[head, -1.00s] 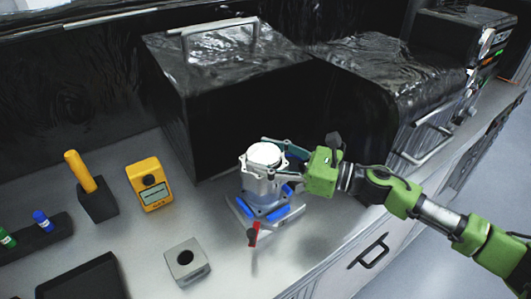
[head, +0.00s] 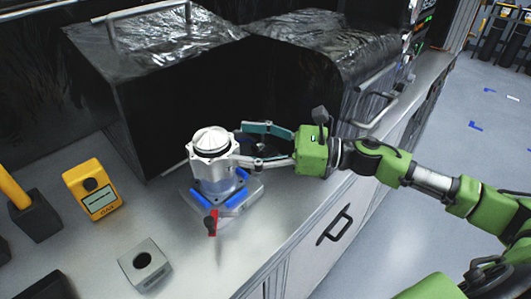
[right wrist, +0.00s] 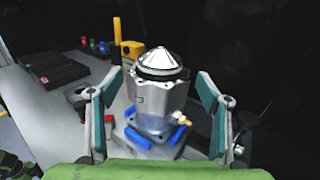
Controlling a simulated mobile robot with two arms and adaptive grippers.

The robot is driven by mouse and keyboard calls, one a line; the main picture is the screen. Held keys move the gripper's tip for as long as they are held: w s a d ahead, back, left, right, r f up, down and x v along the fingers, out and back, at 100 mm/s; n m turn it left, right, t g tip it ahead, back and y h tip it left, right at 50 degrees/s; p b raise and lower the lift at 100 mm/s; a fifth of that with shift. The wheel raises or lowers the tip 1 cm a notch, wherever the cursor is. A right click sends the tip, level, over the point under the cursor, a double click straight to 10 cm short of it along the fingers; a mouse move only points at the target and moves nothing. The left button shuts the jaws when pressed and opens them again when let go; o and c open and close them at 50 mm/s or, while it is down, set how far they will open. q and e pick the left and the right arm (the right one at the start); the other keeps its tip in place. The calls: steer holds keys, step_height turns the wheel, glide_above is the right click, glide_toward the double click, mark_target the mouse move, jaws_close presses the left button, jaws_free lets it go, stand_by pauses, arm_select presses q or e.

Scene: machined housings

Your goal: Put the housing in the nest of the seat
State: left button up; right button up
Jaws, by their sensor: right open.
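The housing (head: 212,160) is a silver machined cylinder with a pale cone-shaped top. It stands upright in the seat (head: 252,190), a grey plate with blue blocks around the housing's foot and a red lever at the front. In the right wrist view the housing (right wrist: 158,95) stands between the two spread fingers, with gaps on both sides. My right gripper (head: 240,145) is open beside the housing, on its right. In the wrist view the blue blocks (right wrist: 138,138) show at the housing's base; how deep it sits is hidden. My left gripper is not in view.
A black cabinet (head: 190,90) with a handle stands close behind the seat. A yellow meter (head: 93,190), a small grey block with a hole (head: 145,265) and a black holder (head: 36,217) with a yellow handle stand to the left. The counter's front edge is near.

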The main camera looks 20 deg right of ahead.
steer(key=shift+b+v, duration=1)
steer(key=shift+v, duration=1.3)
